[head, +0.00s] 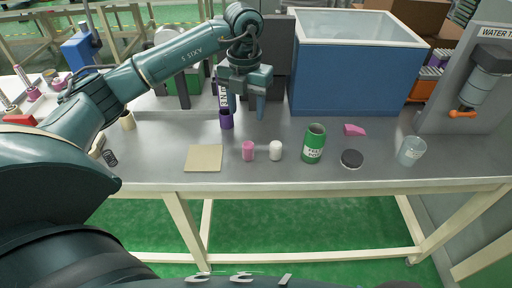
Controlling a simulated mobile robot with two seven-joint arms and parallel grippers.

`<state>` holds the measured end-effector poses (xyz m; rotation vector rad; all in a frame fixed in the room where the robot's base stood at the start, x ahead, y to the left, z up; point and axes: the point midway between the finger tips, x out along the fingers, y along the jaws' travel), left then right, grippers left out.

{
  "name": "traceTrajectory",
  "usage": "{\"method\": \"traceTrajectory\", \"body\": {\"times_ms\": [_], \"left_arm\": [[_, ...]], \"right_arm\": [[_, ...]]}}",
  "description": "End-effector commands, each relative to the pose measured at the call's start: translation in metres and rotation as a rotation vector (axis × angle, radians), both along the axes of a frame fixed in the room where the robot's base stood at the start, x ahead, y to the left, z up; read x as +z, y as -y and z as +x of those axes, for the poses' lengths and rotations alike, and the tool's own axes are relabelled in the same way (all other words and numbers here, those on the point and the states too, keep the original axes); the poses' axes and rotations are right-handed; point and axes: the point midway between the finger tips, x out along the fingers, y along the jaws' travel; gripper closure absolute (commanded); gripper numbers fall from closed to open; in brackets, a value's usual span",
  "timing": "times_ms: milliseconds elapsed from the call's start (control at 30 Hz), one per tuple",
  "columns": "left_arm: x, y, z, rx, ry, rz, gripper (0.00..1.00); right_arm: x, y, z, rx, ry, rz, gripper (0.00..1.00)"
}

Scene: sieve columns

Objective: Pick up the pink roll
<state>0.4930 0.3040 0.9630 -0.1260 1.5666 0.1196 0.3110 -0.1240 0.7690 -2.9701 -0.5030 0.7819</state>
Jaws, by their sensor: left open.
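The pink roll (248,151) stands upright on the grey table near its front edge. It is a short cylinder between a beige square and a white cylinder. My left gripper (246,112) is open, with its fingers pointing down. In the picture it is above and behind the pink roll and apart from it. A dark purple cylinder (226,119) stands just left of the gripper's fingers. My right gripper is not in view.
A beige square (204,158) lies left of the roll. A white cylinder (275,151), a green can (314,143), a black disc (351,159), a pink wedge (354,130) and a clear cup (411,151) are to the right. A blue bin (350,85) stands behind.

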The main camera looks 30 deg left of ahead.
Motion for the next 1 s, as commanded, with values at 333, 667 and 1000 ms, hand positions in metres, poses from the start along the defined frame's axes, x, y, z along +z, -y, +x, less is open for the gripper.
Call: {"method": "traceTrajectory", "body": {"times_ms": [333, 667, 1000], "left_arm": [[-0.059, -0.001, -0.001, 0.002, -0.006, 0.005, 0.47], [-0.088, -0.001, 0.001, 0.002, -0.004, 0.004, 0.47], [-0.129, 0.0, 0.003, 0.001, -0.002, 0.003, 0.47]], "right_arm": [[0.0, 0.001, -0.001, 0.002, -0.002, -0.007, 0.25], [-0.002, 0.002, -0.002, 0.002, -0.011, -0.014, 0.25], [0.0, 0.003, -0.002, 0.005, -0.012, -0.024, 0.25]]}}
